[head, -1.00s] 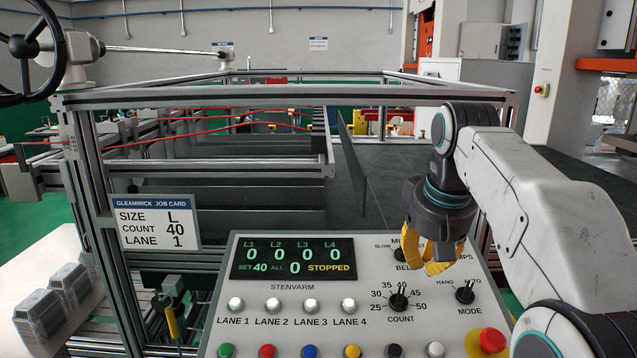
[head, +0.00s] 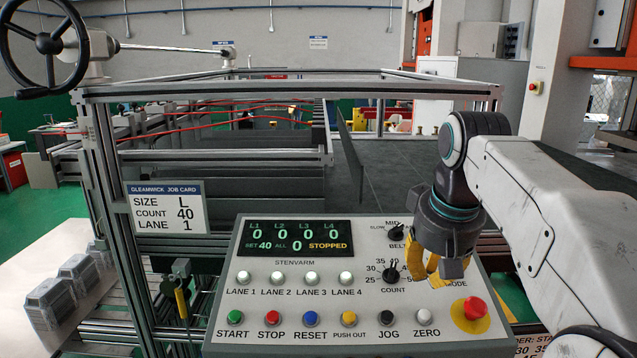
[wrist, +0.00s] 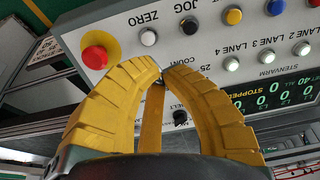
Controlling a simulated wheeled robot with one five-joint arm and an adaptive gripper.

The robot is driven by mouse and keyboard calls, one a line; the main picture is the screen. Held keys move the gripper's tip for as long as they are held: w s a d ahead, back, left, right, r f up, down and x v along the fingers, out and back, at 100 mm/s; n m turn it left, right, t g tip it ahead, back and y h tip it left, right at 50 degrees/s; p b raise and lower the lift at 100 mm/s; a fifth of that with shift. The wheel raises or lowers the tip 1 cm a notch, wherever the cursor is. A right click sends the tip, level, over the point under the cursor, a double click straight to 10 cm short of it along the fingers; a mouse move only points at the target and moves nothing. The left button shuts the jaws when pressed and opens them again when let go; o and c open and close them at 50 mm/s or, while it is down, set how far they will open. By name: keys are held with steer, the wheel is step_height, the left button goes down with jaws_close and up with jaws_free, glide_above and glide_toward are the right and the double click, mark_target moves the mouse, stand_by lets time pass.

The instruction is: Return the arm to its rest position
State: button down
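My arm (head: 540,200) reaches in from the right in the head view and bends down at the wrist. My gripper (head: 440,276) hangs over the right part of the control panel (head: 262,256) and hides the mode knob. Its yellow fingers are drawn together at the tips with nothing visible between them, as the wrist view shows (wrist: 162,71). In the wrist view the panel appears upside down beyond the fingers. The display (head: 295,248) reads SET 40, ALL 0, zeros for the lanes, and STOPPED.
A red emergency button (head: 475,308) sits right of the gripper on the panel. A job card (head: 166,208) reads size L, count 40, lane 1. A metal frame (head: 290,88) stands behind the panel. Foil tray stacks (head: 50,303) stand at the left.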

steer(key=s+f+t+b, duration=0.1)
steer(key=s+f+b, duration=0.3)
steer(key=s+f, duration=1.5)
steer(key=shift+s+d+f, duration=0.15)
steer(key=shift+s+f, duration=0.15)
steer(key=shift+s, duration=0.9)
